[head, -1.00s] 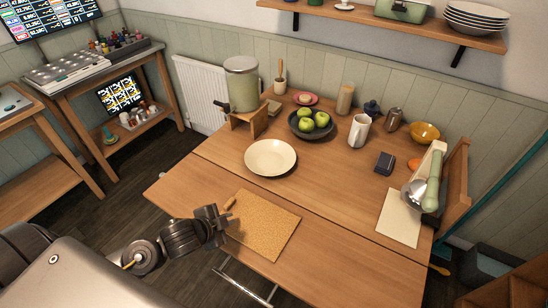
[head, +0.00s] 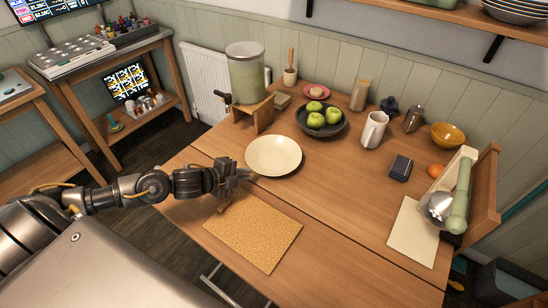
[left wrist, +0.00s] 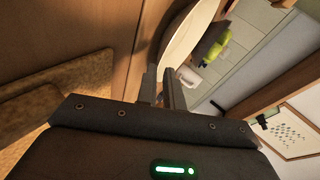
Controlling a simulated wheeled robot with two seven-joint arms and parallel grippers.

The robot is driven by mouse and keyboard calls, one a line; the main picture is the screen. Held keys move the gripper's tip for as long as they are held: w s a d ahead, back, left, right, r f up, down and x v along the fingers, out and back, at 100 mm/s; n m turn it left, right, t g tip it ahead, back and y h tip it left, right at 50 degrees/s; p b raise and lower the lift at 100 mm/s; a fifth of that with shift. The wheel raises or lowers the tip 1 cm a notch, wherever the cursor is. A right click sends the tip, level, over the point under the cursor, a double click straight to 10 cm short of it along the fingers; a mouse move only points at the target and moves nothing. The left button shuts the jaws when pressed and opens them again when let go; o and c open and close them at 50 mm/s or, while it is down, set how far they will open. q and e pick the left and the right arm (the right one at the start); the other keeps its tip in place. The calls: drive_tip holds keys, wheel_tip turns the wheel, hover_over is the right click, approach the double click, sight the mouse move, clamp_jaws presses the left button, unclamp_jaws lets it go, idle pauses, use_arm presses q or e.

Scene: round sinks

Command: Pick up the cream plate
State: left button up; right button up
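The cream plate (head: 273,155) lies flat on the wooden table, left of the bowl of apples. My left gripper (head: 244,174) is at the plate's near-left rim, with its fingers pointing toward it. In the left wrist view the two fingers (left wrist: 164,82) stand a little apart, with a narrow gap between them, and part of the pale plate (left wrist: 185,40) shows just beyond. I cannot tell whether the fingers touch the rim. The plate rests on the table. My right gripper is not in view.
A cork mat (head: 252,232) lies in front of the plate. A dark bowl of green apples (head: 321,118) stands behind it to the right, and a drink dispenser (head: 247,75) on a wooden stand behind it to the left.

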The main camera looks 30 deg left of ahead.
sight(257, 172)
use_arm(q)
drive_tip(key=shift+p+x, duration=0.5)
drive_tip(key=shift+x, duration=2.6)
drive_tip(key=shift+s, duration=0.1)
clamp_jaws()
drive_tip(key=shift+r, duration=0.15)
